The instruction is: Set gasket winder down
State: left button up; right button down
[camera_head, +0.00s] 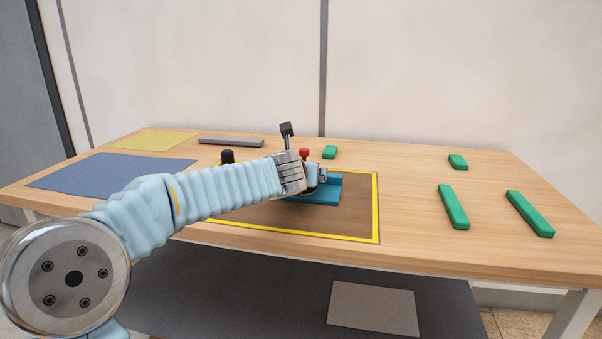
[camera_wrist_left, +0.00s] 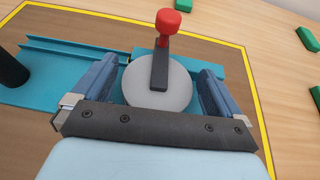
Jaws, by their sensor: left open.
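The gasket winder has a teal base (camera_head: 325,197), a grey disc with a dark crank arm and red knob, and a black post at its left. It rests on the brown yellow-edged mat (camera_head: 345,225). In the left wrist view the winder's grey disc (camera_wrist_left: 150,95) lies between the two blue fingers of my left gripper (camera_wrist_left: 159,66). The gripper is open, with a finger on each side of the disc; whether either finger touches it is unclear. In the head view my left gripper (camera_head: 318,176) and arm hide much of the winder. My right gripper is not in view.
Several green blocks lie on the wooden table, including a long one (camera_head: 453,207) at right. A blue mat (camera_head: 110,174) and a yellow mat (camera_head: 155,140) lie at left. A grey bar (camera_head: 231,142) lies at the back. Bare wood separates the brown mat from the right-hand blocks.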

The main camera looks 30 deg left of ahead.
pick_arm(q)
jog(key=v, duration=1.1)
jog(key=shift+s, duration=0.25)
jog(key=shift+d, duration=0.1)
